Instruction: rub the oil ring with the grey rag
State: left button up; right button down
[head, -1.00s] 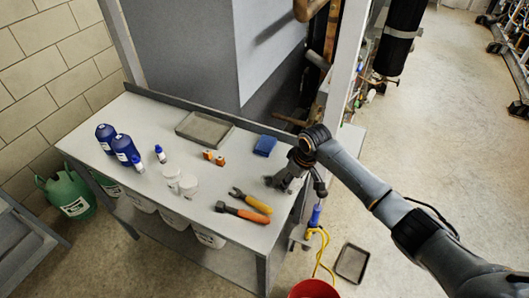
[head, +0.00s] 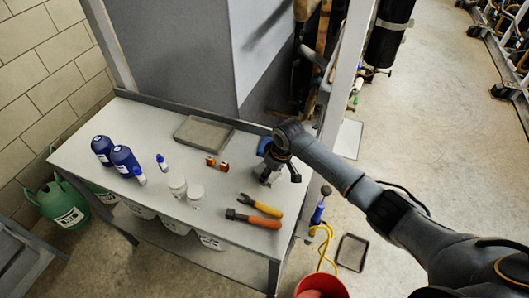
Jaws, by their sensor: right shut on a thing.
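My right gripper (head: 266,181) is low over the right end of the grey workbench (head: 180,142), pointing down. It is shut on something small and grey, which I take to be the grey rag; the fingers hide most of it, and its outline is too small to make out. I cannot make out the oil ring on the bench top; the gripper may cover it. A folded blue cloth (head: 262,146) lies just behind the gripper, partly hidden by my arm. My left gripper is not in view.
Pliers (head: 260,206) and an orange-handled tool (head: 253,218) lie in front of the gripper. A post (head: 343,95) rises behind my arm.

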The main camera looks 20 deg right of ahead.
jog(key=p+v, duration=0.1)
jog(key=v, duration=0.1)
jog(key=p+v, duration=0.2)
jog(key=w+p+v, duration=0.1)
jog(key=p, duration=0.1)
jog(key=shift+s+a+r, duration=0.1)
jog(key=shift+a+r, duration=0.15)
jog(key=shift+r, duration=0.25)
jog(key=shift+a+r+p, duration=0.15)
jog(key=shift+r+p, duration=0.8)
jog(key=shift+r, duration=0.15)
